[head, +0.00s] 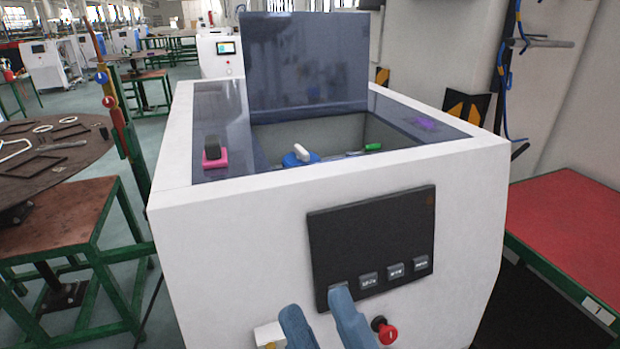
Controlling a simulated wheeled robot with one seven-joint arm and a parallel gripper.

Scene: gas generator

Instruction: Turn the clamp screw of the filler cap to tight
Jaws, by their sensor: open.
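The white generator cabinet (250,240) stands ahead, its dark lid (305,60) raised. Inside the open top bay sits a blue round cap (290,160) with a white handle (301,152) across its top, likely the filler cap. A green-handled part (373,147) lies to its right, partly hidden by the front rim. I cannot tell for sure which part is the clamp screw, nor how tight it is. My gripper (314,300) shows two blue fingers at the bottom, open and empty. In the picture it is below the cap, over the cabinet's front face, apart from the cap.
A dark panel with buttons (372,240) and a red knob (385,331) are on the front face. A black switch on a pink base (213,151) stands on the left top. A round table (60,165) is left, a red-topped table (565,220) right. The raised lid bounds the bay behind.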

